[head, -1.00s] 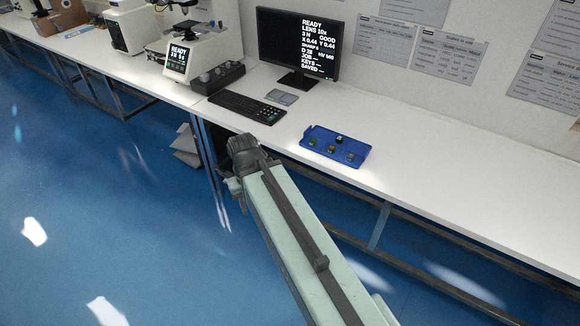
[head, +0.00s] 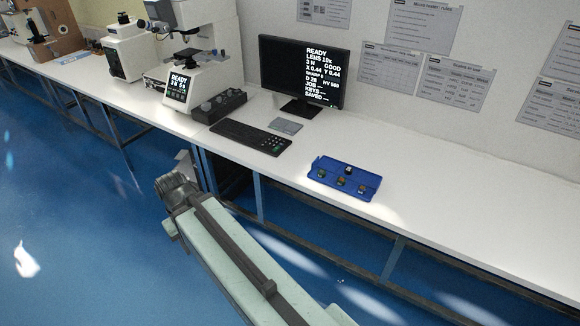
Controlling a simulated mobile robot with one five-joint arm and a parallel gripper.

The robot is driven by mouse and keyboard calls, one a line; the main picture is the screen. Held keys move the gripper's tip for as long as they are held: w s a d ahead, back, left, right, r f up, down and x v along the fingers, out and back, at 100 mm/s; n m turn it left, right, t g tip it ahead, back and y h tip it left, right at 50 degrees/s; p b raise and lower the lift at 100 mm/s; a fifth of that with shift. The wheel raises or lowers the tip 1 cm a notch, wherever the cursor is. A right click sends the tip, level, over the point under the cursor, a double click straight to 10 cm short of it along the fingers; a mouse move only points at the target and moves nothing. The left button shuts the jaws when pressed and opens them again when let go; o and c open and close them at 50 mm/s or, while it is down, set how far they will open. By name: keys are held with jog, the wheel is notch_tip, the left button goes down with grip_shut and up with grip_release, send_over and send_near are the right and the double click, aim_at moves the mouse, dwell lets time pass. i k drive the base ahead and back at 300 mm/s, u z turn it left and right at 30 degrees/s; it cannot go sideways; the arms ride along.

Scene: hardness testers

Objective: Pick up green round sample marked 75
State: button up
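A blue tray (head: 352,192) lies on the white bench, right of the keyboard. The fingers of my gripper cannot be made out there.
A keyboard (head: 251,136), a grey pad (head: 286,126) and a monitor (head: 304,72) stand left of the tray. A hardness tester (head: 190,80) is further left. The white bench top (head: 450,215) right of the tray is clear. Its front edge lies between my arm and the tray.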

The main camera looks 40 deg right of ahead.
aim_at(321, 173)
jog(key=u, duration=0.35)
jog(key=i, duration=1.45)
jog(key=z, duration=0.05)
